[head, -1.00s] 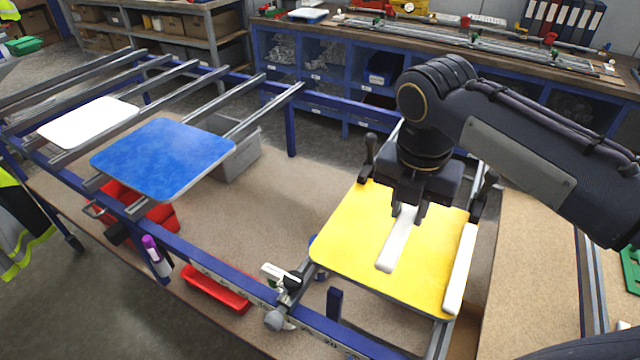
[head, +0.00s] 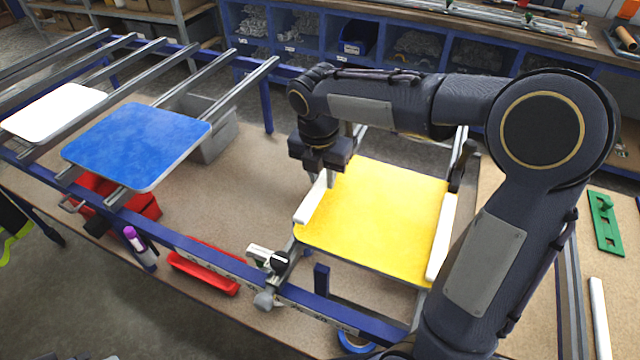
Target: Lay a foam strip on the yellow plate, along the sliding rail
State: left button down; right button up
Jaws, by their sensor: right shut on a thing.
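The yellow plate (head: 375,212) lies on rails at the centre right. A white foam strip (head: 441,238) lies along its right edge. My right gripper (head: 322,178) is shut on another white foam strip (head: 309,204), at the plate's left edge. The held strip runs roughly along that edge; I cannot tell whether it touches the plate. The gripper hides the strip's far end. The sliding rail (head: 416,310) shows partly under and beyond the plate. My left gripper is not in view.
A blue plate (head: 138,143) and a white plate (head: 52,111) lie on rails to the left. A clamp (head: 268,262) sits on the blue front beam near the yellow plate. Another white strip (head: 599,318) and a green part (head: 606,222) lie on the right board.

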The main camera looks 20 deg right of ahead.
aim_at(319, 181)
jog(key=shift+w+a+f, duration=0.1)
jog(key=shift+w+f, duration=0.05)
jog(key=shift+f, duration=0.8)
jog(key=shift+w+a+f, duration=0.1)
jog(key=shift+f, duration=0.85)
jog(key=shift+f, duration=0.2)
jog(key=o, duration=1)
jog(key=shift+c, duration=0.2)
